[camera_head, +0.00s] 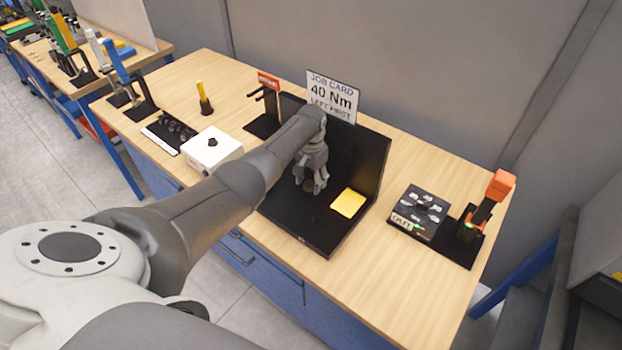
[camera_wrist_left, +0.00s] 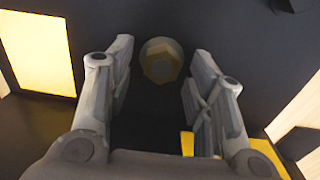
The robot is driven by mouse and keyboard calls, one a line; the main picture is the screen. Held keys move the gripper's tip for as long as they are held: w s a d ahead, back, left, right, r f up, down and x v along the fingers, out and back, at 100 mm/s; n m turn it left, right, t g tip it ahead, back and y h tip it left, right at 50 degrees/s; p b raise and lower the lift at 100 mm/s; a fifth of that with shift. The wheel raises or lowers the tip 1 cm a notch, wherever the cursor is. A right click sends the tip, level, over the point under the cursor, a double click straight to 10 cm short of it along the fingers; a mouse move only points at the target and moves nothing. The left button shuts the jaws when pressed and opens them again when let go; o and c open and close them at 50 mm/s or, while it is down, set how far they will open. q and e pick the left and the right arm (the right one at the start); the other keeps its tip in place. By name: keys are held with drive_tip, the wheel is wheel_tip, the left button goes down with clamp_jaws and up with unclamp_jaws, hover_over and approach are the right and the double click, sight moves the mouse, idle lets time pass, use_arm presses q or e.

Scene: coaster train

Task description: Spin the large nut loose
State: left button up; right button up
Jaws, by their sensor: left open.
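The large nut (camera_wrist_left: 161,62) shows in the left wrist view as a round, dull brass-coloured piece against a dark surface. In the head view it is hidden by my left gripper. My left gripper (camera_head: 312,184) is over the black base of the fixture, in front of its upright back plate (camera_head: 362,160). Its fingers are open, with empty space between them. In the left wrist view the nut appears in the gap beyond the fingertips; I cannot tell whether they touch it. My right gripper is not in view.
A yellow square (camera_head: 348,202) lies on the black fixture base (camera_head: 318,236). A job card (camera_head: 332,95) reading 40 Nm stands behind. A white box (camera_head: 211,148) is at left; a black box (camera_head: 418,212) and an orange-headed tool (camera_head: 490,196) are at right. The front right bench is clear.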

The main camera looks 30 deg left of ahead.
sight(311, 181)
use_arm(q)
wheel_tip(311, 181, up, 12)
idle(0.6)
